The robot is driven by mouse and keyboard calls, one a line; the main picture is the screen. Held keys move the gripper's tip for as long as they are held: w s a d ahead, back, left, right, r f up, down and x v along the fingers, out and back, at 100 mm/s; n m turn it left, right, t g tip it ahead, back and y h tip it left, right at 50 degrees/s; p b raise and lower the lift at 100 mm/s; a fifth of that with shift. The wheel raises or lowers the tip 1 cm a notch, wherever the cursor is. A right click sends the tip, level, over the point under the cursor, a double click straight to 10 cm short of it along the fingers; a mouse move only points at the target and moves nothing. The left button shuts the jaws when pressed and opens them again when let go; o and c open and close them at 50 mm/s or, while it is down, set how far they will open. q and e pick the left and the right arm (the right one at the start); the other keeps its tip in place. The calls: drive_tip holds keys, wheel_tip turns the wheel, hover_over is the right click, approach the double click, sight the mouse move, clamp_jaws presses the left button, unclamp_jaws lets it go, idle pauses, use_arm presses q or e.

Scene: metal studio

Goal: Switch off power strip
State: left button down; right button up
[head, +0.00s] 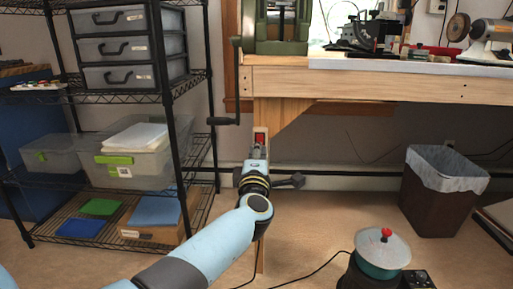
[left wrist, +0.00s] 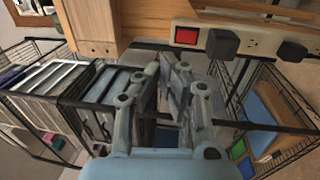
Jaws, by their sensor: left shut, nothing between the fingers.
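The power strip (left wrist: 238,42) is a pale bar with sockets, seen along the upper right of the left wrist view. Its red switch (left wrist: 186,36) sits at one end, with a black plug (left wrist: 222,43) in the socket beside it. In the head view the red switch (head: 259,137) shows on the wooden bench leg, just above my left gripper (head: 257,152). The gripper hides most of the strip there. In the left wrist view my left gripper (left wrist: 174,64) is shut and empty, its tips just below the switch in the picture. I cannot tell whether they touch. My right gripper is not in view.
A wire shelf (head: 165,97) with drawers and bins stands left. The wooden bench (head: 370,84) carries tools above. A lined waste bin (head: 432,205) stands right, and a round machine with a red knob (head: 386,233) sits on the floor, cable trailing.

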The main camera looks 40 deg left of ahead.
use_arm(q)
drive_tip(key=shift+v, duration=1.05)
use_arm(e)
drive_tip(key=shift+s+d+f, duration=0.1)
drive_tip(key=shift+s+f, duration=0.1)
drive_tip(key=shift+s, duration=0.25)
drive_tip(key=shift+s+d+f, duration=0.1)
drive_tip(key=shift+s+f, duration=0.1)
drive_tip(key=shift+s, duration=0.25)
use_arm(q)
drive_tip(key=shift+r, duration=0.2)
